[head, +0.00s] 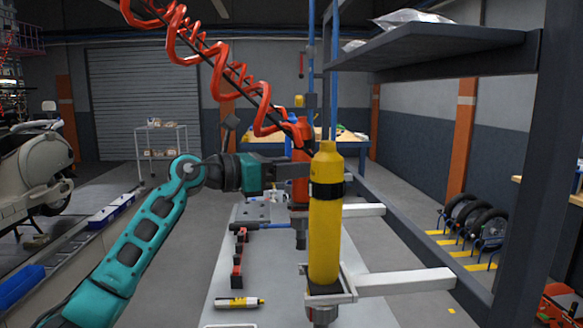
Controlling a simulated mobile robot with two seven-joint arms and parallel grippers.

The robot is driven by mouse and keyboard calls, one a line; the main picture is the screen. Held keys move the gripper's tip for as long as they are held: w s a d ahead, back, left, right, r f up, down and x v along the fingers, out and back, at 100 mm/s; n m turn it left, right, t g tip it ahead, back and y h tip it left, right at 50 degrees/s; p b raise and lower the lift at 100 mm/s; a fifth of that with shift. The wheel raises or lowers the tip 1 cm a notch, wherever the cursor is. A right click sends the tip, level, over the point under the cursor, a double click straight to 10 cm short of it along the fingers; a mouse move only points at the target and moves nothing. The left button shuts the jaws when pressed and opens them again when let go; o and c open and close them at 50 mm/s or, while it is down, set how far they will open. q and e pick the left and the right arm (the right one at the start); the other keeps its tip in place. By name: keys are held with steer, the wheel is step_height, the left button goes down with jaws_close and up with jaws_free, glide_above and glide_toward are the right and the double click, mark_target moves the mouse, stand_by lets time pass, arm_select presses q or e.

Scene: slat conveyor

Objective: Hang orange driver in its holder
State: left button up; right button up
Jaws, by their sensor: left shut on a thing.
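The orange driver (299,190) hangs upright from a red coiled hose, behind and left of the yellow driver (324,225). My left gripper (279,172) reaches it from the left and is shut on its body; the fingertips are partly hidden. A white holder arm (364,210) sticks out at the orange driver's lower part. The yellow driver hides where they meet, so I cannot tell whether the orange driver sits in the holder. The yellow driver stands upright in the nearer white holder (405,281). My right gripper is not in view.
A grey work surface (270,285) below carries a yellow-and-black marker-like tool (240,302) and a red rack (239,258). A dark upright post (520,165) and shelf (435,45) bound the right side. The coiled hose (220,70) hangs above my left arm.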

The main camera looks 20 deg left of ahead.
arm_select(q)
steer(key=shift+f, duration=0.15)
stand_by(0.8)
steer(key=o, duration=1)
steer(key=shift+o, duration=1.2)
steer(key=b+v, duration=0.3)
steer(key=v, duration=1)
steer(key=shift+f, duration=0.15)
